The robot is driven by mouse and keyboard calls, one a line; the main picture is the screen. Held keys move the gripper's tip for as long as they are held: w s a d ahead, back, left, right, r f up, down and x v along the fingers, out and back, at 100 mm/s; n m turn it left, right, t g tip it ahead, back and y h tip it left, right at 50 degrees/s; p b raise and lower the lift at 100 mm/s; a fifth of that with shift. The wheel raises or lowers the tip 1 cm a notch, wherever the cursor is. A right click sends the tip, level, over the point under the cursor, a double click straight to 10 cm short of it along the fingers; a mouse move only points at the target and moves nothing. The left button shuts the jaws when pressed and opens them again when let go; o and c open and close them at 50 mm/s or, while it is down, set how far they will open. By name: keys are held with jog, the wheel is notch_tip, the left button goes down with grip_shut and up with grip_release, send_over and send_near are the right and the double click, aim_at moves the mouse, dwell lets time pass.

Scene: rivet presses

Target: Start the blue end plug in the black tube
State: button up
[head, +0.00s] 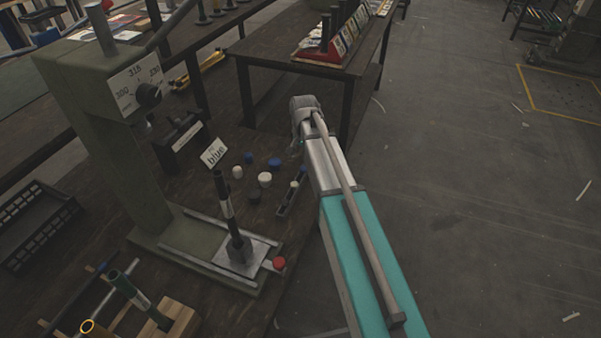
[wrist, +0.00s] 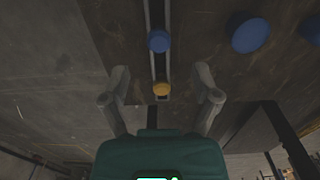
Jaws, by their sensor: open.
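The black tube (head: 225,195) stands upright in a metal fixture (head: 240,250) on the press base. A card reading "blue" (head: 215,152) is behind it. Two blue plugs (head: 274,163) (head: 248,158) stand on the bench right of the card. In the wrist view a blue plug (wrist: 159,41) sits in a narrow slotted rail (wrist: 154,14), with a yellow plug (wrist: 161,88) nearer me. My gripper (wrist: 161,75) is open and empty, its fingers on either side of the rail. Another, larger-looking blue plug (wrist: 248,33) is to the right. My arm partly hides the rail in the head view.
White plugs (head: 265,179) and a dark plug (head: 254,195) stand near the blue ones. The green-grey press (head: 90,110) rises at left. A red button (head: 279,263) is on the fixture's right. A black crate (head: 35,225) is at far left. Open floor is at right.

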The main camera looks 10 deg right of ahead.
aim_at(303, 167)
jog(key=shift+f, duration=0.15)
jog(key=shift+s+f+b, duration=0.1)
jog(key=shift+f+b, duration=2.4)
jog(key=shift+b, duration=0.15)
jog(key=c, duration=0.9)
